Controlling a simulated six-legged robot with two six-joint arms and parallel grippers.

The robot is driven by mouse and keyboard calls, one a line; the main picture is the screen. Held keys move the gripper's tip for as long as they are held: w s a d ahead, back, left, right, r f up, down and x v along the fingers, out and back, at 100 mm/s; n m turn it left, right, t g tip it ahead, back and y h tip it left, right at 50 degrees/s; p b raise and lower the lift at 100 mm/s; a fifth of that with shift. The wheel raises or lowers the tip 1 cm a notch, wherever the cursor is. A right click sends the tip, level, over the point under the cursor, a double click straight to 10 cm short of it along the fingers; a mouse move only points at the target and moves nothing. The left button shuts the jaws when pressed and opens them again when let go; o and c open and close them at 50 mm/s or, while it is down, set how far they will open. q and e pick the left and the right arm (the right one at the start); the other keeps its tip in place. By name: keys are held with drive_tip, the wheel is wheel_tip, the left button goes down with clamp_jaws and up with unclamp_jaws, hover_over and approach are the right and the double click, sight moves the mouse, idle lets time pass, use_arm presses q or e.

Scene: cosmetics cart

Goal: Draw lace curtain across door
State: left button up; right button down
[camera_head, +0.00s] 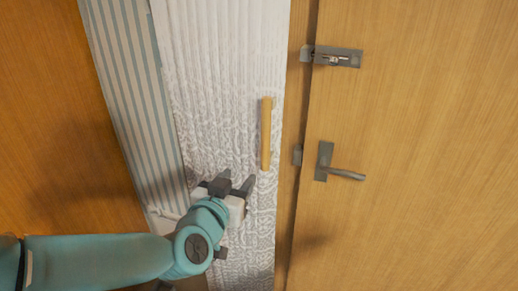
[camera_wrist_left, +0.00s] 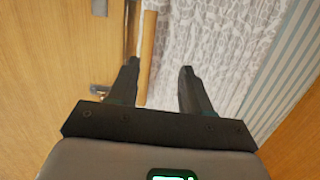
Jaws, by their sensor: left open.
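The white lace curtain (camera_head: 225,75) hangs in folds left of the wooden door (camera_head: 420,120). A slim wooden bar handle (camera_head: 266,133) stands upright near the curtain's right edge. My left gripper (camera_head: 236,180) is open in front of the curtain, below and left of the bar's lower end in the head view. In the left wrist view the bar (camera_wrist_left: 147,50) runs between the open fingers (camera_wrist_left: 159,68), closer to the left-hand finger, with the lace (camera_wrist_left: 205,45) behind. Nothing is held, and I cannot tell how far the bar is from the fingers. My right gripper is not in view.
The door carries a grey bolt latch (camera_head: 337,57) and a lever handle (camera_head: 345,174) that juts out. A blue-and-white striped panel (camera_head: 140,95) stands left of the lace, beside a brown wooden wall (camera_head: 55,110).

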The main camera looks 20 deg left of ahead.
sight(264, 136)
use_arm(q)
wheel_tip(264, 136, up, 4)
drive_tip(key=s+d+r+t+b, duration=0.1)
drive_tip(key=s+d+t+b, duration=0.1)
drive_tip(key=shift+h, duration=0.3)
drive_tip(key=w+p, duration=0.1)
drive_tip(key=w, duration=0.9)
drive_tip(key=w+p, duration=0.1)
drive_tip(key=w, duration=0.5)
drive_tip(key=shift+f+p, duration=0.25)
drive_tip(key=shift+p, duration=0.05)
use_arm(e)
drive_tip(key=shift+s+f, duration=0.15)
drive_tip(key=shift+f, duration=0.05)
use_arm(q)
clamp_jaws()
